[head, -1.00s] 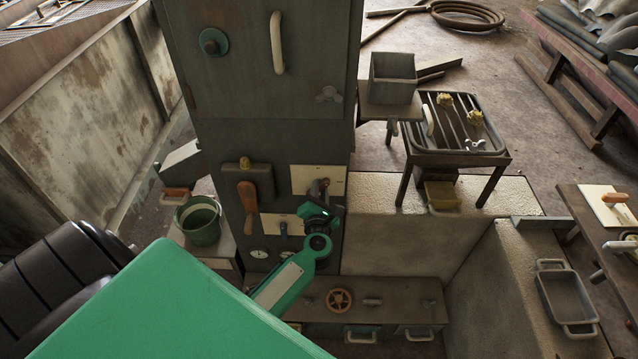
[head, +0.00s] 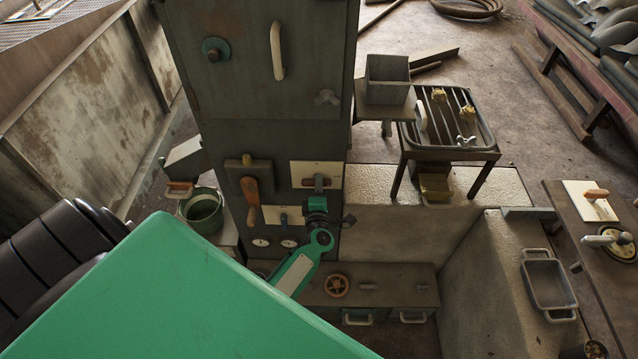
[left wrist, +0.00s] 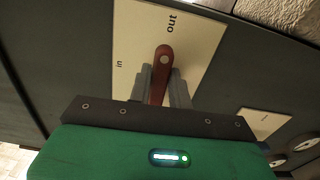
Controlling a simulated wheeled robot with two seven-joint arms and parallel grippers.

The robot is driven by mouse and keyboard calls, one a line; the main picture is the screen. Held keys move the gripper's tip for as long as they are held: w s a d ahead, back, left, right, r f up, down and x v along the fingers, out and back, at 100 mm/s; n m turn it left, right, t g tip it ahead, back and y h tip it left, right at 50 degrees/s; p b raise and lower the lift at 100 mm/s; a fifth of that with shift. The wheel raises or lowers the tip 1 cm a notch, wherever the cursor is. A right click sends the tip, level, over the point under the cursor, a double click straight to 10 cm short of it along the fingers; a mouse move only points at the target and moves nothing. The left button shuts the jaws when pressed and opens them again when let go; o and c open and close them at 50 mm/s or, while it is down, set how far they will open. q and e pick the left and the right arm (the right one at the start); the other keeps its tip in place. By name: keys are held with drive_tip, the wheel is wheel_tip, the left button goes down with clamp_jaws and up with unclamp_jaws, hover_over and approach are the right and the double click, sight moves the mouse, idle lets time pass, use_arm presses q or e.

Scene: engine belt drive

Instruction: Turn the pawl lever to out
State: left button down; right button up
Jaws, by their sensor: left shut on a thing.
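The pawl lever (left wrist: 163,62) is a red-brown bar with a rounded end, on a cream plate (left wrist: 135,35) marked "out" and "in". In the left wrist view the rounded end lies just below "out", with "in" off to its left. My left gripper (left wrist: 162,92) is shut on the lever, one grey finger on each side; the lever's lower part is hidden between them. In the head view the lever (head: 318,181) shows on the upper plate of the dark cabinet, with my left gripper (head: 318,198) just below. My right gripper is not in view.
A smaller plate with a blue lever (head: 283,219) sits lower left, above two gauges (head: 261,242). An orange-handled lever (head: 251,190) is left of the plate. A low bench with a handwheel (head: 336,285) lies below. A green bucket (head: 203,212) stands left.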

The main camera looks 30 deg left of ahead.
use_arm(q)
drive_tip(key=shift+m, duration=0.4)
drive_tip(key=c, duration=1.3)
unclamp_jaws()
drive_tip(key=p+v, duration=0.2)
drive_tip(key=v, duration=1.2)
drive_tip(key=shift+a, duration=0.1)
drive_tip(key=shift+f, duration=0.15)
